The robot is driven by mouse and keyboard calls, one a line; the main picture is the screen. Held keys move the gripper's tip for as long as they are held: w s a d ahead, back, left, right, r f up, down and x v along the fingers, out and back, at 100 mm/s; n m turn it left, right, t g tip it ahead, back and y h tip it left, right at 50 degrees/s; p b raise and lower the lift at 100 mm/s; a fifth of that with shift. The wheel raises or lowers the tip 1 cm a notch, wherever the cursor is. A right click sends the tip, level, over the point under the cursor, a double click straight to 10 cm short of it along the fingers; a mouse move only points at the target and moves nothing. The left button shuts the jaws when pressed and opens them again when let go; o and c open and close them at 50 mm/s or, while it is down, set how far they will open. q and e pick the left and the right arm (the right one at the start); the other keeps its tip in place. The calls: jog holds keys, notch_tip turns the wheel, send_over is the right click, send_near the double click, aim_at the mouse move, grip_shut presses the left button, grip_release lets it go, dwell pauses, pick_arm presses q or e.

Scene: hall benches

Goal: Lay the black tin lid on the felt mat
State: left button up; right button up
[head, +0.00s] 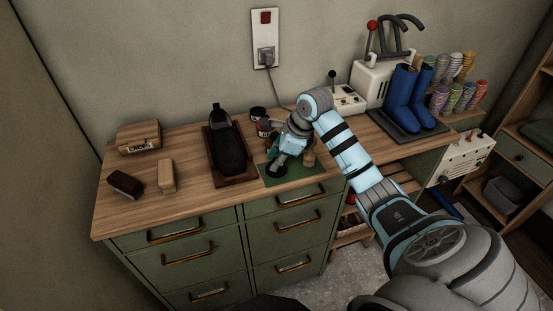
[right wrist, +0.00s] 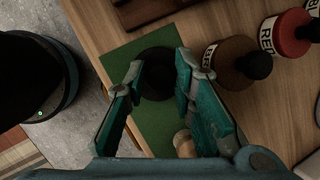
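The black tin lid (right wrist: 157,72) is a dark round disc over the green felt mat (right wrist: 118,52), and it appears to lie flat on it. In the head view the lid (head: 276,171) shows partly below my right gripper (head: 280,160), over the mat (head: 303,176). In the right wrist view my right gripper (right wrist: 159,62) has its fingers spread wide, one on each side of the lid. Whether the fingertips touch its rim is hard to tell. My left gripper is not in view.
Labelled tins with dark knobs, one brown (right wrist: 230,60) and one red (right wrist: 286,32), stand right of the mat in the wrist view. A black shoe on a board (head: 230,181) is left of the mat. Blue boots (head: 400,98) stand at right.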

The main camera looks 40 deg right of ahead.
jog(key=o, duration=0.4)
jog(key=shift+c, duration=0.2)
jog(key=shift+r, duration=0.15)
jog(key=v, duration=1.2)
jog(key=shift+p, duration=0.45)
